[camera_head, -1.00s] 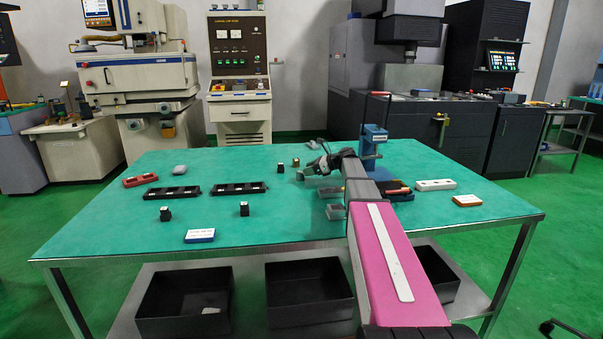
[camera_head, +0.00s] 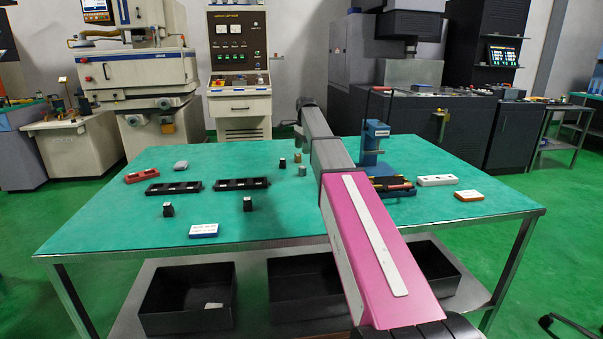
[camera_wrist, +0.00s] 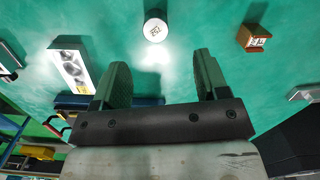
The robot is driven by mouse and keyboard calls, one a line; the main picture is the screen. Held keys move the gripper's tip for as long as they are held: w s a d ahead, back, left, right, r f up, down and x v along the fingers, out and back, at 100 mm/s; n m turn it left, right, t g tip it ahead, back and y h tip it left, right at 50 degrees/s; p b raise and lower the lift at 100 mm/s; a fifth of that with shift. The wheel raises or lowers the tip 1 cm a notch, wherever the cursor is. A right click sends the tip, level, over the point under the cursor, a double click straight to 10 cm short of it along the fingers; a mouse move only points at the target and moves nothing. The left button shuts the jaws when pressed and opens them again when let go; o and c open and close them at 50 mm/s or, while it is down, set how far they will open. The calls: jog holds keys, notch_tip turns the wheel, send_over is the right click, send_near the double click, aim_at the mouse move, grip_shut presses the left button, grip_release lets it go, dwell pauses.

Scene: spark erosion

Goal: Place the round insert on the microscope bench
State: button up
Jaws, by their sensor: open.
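A small grey cylinder with a labelled round top, which looks like the round insert (camera_head: 302,170), stands on the green table, left of my arm. In the wrist view the cylinder (camera_wrist: 155,27) stands upright just beyond the fingertips, roughly centred between them. My gripper (camera_wrist: 160,72) is open and empty, with its two fingers well apart and clear of the cylinder. In the head view my arm reaches over the table and hides part of the area behind it. I cannot tell for certain which surface is the microscope bench.
A brass block (camera_wrist: 254,38) is right of the cylinder in the wrist view; a pale block (camera_wrist: 74,70) is left. Two black trays (camera_head: 174,187) and small dark blocks (camera_head: 248,204) lie on the table (camera_head: 290,225). A blue stand (camera_head: 375,142) rises right of my arm.

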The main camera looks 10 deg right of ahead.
aim_at(302, 167)
jog(key=shift+h, duration=0.4)
jog(key=f, duration=0.9)
jog(key=shift+s+a+f, duration=0.1)
jog(key=shift+s+f, duration=0.15)
jog(key=shift+f, duration=0.05)
grip_shut()
jog(key=shift+r, duration=0.1)
